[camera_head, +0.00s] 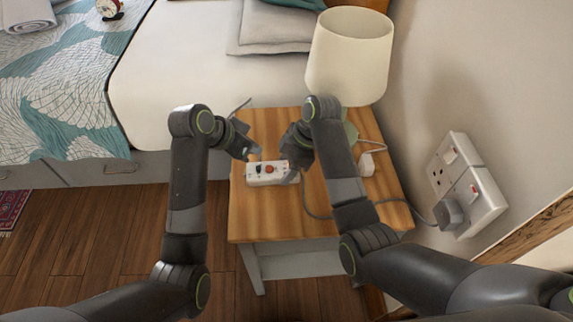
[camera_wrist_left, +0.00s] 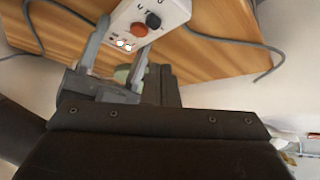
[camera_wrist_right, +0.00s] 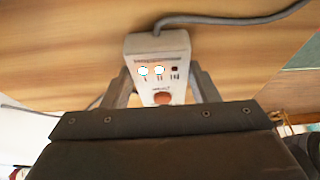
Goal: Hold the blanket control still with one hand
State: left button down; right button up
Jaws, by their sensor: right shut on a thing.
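The blanket control (camera_head: 266,173) is a white box with a dark knob and an orange button, on the wooden bedside table (camera_head: 245,218). My right gripper (camera_head: 288,170) is shut on it near its cable end. In the right wrist view the control (camera_wrist_right: 158,60) sits between the two fingers, its two lit windows and orange button showing. My left gripper (camera_head: 251,130) is open and empty just behind the control's left part. In the left wrist view its fingers are apart, and the control (camera_wrist_left: 150,22) lies beyond the fingertips.
A white lamp (camera_head: 349,55) stands at the table's back. A grey cable (camera_head: 318,214) runs from the control across the table toward the wall sockets (camera_head: 465,185). A white plug-like piece (camera_head: 366,164) lies at right. The bed (camera_head: 190,70) borders the table's back left.

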pick_arm(q)
jog(key=shift+s+d+r+m+g+y, duration=0.1)
jog(key=shift+s+r+m+g+y, duration=0.25)
jog(key=shift+r+m, duration=0.25)
jog(key=shift+s+d+r+m+g+y, duration=0.1)
jog(key=shift+s+r+m+g+y, duration=0.2)
jog(key=shift+s+r+m, duration=0.3)
send_over(248, 173)
jog(key=d, duration=0.2)
jog(key=shift+w+d+f, duration=0.1)
jog(key=shift+w+f, duration=0.05)
jog(key=shift+f, duration=2.25)
jog(key=shift+f, duration=0.45)
jog(key=shift+a+f, duration=0.15)
jog(key=shift+a, duration=0.9)
notch_tip(248, 173, up, 6)
dwell(0.4)
pick_arm(e)
jog(key=o, duration=1.2)
